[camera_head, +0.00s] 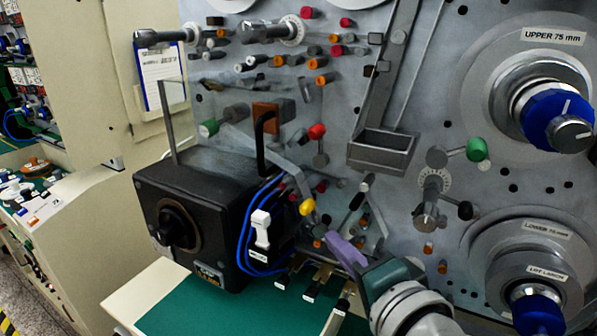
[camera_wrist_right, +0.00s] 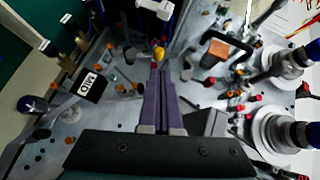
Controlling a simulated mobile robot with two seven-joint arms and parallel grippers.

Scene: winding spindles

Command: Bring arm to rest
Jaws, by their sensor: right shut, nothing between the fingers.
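My right gripper (camera_head: 333,240) reaches in from the bottom in the head view, with purple fingers and a teal body. In the right wrist view its fingers (camera_wrist_right: 160,72) lie together, shut and empty. The fingertips are close to a yellow knob (camera_head: 307,206) on the machine panel; this knob also shows just beyond the tips in the right wrist view (camera_wrist_right: 159,54). I cannot tell whether they touch it. My left gripper is in neither view.
The grey panel (camera_head: 400,135) carries several pegs and knobs, a metal chute (camera_head: 385,150) and spindles with blue knobs (camera_head: 553,118) at right. A black box (camera_head: 200,215) with blue cables stands left of the gripper. The green table top (camera_head: 190,315) is mostly clear at the front.

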